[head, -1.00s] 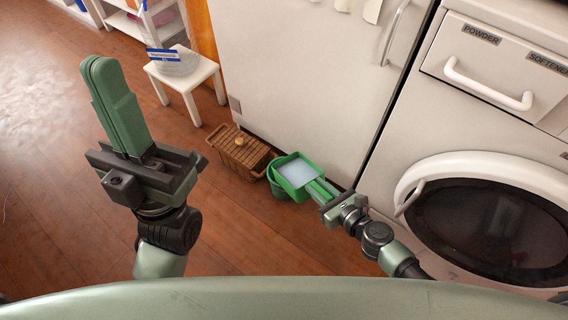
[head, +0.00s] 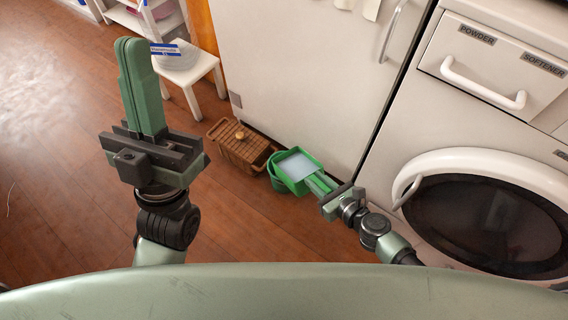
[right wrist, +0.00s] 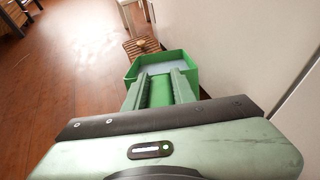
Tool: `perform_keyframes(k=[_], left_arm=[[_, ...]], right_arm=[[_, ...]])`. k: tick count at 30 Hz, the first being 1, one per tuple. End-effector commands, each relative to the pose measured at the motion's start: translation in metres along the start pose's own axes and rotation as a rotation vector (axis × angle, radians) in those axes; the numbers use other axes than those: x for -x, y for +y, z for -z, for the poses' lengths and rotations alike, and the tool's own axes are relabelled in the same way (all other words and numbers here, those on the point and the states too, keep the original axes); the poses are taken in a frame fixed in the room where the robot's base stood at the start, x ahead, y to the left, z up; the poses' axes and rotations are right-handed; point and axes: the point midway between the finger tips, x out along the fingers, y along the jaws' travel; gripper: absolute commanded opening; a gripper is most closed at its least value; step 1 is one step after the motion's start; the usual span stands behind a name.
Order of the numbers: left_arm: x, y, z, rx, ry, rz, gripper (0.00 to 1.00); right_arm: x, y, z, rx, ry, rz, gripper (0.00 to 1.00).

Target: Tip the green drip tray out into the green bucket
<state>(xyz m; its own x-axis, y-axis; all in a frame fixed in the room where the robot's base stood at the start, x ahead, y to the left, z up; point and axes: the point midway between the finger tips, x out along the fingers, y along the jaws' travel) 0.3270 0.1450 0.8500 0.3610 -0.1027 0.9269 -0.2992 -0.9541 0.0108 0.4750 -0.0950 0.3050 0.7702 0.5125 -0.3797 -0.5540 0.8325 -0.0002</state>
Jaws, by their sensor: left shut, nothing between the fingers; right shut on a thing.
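The green drip tray (head: 297,168) holds pale bluish liquid and looks roughly level. My right gripper (head: 318,184) is shut on its near side. The green bucket (head: 274,178) stands on the floor, partly hidden beneath and to the left of the tray. In the right wrist view the tray (right wrist: 184,61) lies ahead of the fingers of my right gripper (right wrist: 160,88), and I cannot make out the bucket there. My left gripper (head: 140,85) is shut, empty and raised at the left, away from the tray.
A brown wicker basket (head: 243,150) with a lid stands left of the bucket. A white stool (head: 196,74) holds a labelled bowl (head: 175,58). A white cabinet (head: 300,70) and a washing machine (head: 480,150) stand behind and right. The wooden floor at left is open.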

Motion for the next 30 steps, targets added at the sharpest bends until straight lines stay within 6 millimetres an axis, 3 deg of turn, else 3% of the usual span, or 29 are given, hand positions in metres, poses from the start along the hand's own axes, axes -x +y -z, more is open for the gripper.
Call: perform_keyframes(k=[14, 30], left_arm=[[0.0, -0.005, -0.052, -0.015, -0.277, 0.007, 0.0], [0.021, -0.013, -0.106, -0.031, -0.587, 0.018, 0.0]], right_arm=[[0.0, 0.0, -0.005, 0.0, 0.017, 0.0, 0.0], [0.0, 0.0, -0.009, 0.0, 0.036, -0.001, 0.0]])
